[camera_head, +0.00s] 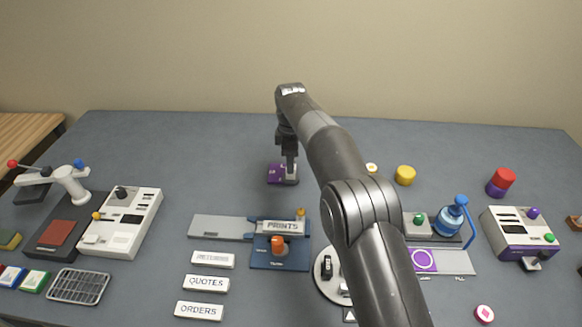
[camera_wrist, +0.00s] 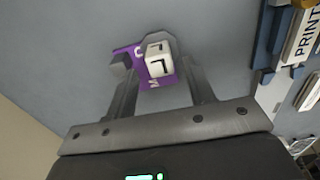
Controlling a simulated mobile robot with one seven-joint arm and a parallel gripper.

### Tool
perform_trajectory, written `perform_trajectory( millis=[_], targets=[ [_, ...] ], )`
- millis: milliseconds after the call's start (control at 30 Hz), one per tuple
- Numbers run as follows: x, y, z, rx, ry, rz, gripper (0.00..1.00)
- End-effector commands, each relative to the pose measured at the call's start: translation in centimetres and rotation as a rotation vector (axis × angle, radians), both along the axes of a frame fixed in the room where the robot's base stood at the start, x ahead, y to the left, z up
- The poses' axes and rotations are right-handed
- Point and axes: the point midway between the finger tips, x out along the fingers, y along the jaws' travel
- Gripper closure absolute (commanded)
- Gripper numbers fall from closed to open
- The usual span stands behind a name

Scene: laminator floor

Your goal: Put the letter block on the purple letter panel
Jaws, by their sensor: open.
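The purple letter panel (camera_head: 274,173) lies flat on the table in the middle, partly behind my gripper. In the wrist view the panel (camera_wrist: 125,52) shows pale letters at its edges. A whitish letter block (camera_wrist: 158,62) with a dark L-like mark is in front of the panel, covering part of it. My gripper (camera_wrist: 155,72) is open, pointing down, with one finger on each side of the block. I cannot tell whether the fingers touch it, or whether the block rests on the panel. In the head view my gripper (camera_head: 290,167) hides most of that spot.
The blue PRINTS stand (camera_head: 280,255) with an orange knob (camera_head: 278,245) is nearer the front. White label plates (camera_head: 206,283) lie left of it. A yellow cylinder (camera_head: 405,175) and red-purple cylinder (camera_head: 501,182) stand right. The table left of the panel is clear.

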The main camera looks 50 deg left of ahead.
Motion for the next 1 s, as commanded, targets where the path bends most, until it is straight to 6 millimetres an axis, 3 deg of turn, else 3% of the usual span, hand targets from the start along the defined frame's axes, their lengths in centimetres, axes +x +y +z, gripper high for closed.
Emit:
perform_trajectory(
  millis=[200, 300, 500, 833, 1000],
  targets=[
    [0.1, 0.1, 5.2, 0.004, 0.000, 0.000, 0.51],
    [0.0, 0.1, 6.5, 0.001, 0.000, 0.000, 0.51],
    [0.0, 0.0, 8.1, 0.000, 0.000, 0.000, 0.51],
    [0.1, -0.1, 8.4, -0.001, 0.001, -0.002, 0.51],
    [2.2, -2.0, 10.6, 0.016, -0.009, -0.074, 0.51]
  ],
)
